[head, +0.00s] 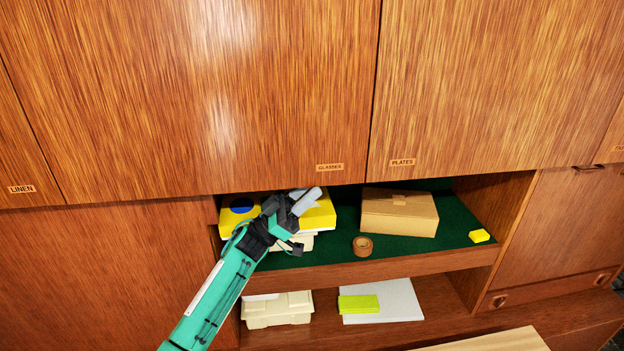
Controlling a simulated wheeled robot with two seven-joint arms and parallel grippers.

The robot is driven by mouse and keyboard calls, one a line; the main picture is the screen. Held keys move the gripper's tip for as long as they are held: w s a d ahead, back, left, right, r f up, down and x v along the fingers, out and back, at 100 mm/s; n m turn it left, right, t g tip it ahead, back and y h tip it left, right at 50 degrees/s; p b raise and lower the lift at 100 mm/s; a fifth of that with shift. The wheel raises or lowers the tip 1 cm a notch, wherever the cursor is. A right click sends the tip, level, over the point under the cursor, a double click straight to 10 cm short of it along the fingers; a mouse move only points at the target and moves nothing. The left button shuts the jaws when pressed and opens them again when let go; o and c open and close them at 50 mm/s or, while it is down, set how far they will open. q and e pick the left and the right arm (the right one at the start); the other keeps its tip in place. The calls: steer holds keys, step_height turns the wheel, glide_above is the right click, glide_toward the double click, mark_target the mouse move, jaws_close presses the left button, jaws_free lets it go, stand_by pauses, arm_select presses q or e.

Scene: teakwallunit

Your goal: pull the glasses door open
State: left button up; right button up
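The glasses door (230,90) is a large wood-grain panel at the upper middle left, with a small GLASSES label (330,167) near its lower right corner. It looks shut, level with the plates door beside it. No handle shows on its face. My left gripper (303,198) is just below the door's lower edge, under and a little left of the label, in front of the open shelf. Its grey and dark fingers overlap in this view, so I cannot tell their gap or whether they touch the door. My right gripper is not in view.
The plates door (490,80) adjoins on the right, the linen door (20,150) on the left. The green-lined shelf (330,254) holds a yellow box (318,214), a cardboard box (399,212), a tape roll (363,246) and a yellow block (479,236). A table edge (490,342) shows below.

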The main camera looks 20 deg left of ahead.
arm_select(q)
steer(key=shift+w+d+r, duration=0.2)
steer(key=shift+d+r, duration=0.2)
steer(key=shift+r, duration=0.05)
jaws_close()
steer(key=shift+s, duration=0.1)
